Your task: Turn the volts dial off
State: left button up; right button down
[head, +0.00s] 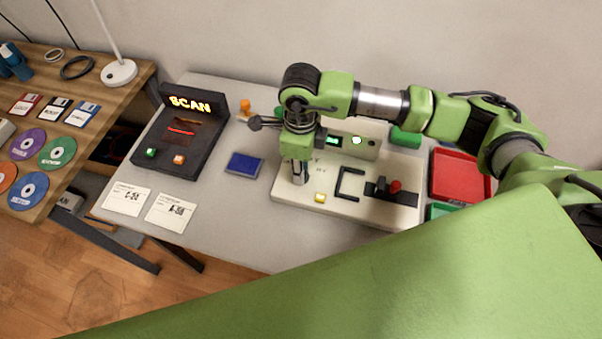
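A beige bench instrument (330,208) sits on the grey table. It has a small lit green display (333,141), a round white light (356,140), a yellow button (320,197), a black bracket (350,184) and a red knob (395,186) on a black strip. My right arm reaches in from the right, and my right gripper (298,172) points down over the left part of the instrument. I cannot make out the volts dial; the gripper covers that area. Whether the fingers are open or touch anything is unclear. My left gripper is out of view.
A black SCAN box (195,135) stands to the left, with a blue pad (244,164) between it and the instrument. Two printed cards (148,206) lie in front. A red tray (460,176) is at right. A wooden desk (75,140) holds discs and floppies.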

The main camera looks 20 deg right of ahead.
jog(key=n+b, duration=0.2)
jog(key=b, duration=0.1)
jog(key=shift+f+n, duration=0.2)
jog(key=shift+n, duration=0.2)
jog(key=shift+r+n+b, duration=0.15)
jog(key=shift+n+b, duration=0.45)
jog(key=shift+b, duration=0.2)
jog(key=c, duration=1.8)
grip_release()
jog(key=shift+r, duration=0.15)
notch_tip(320, 180, up, 12)
jog(key=shift+f, duration=0.1)
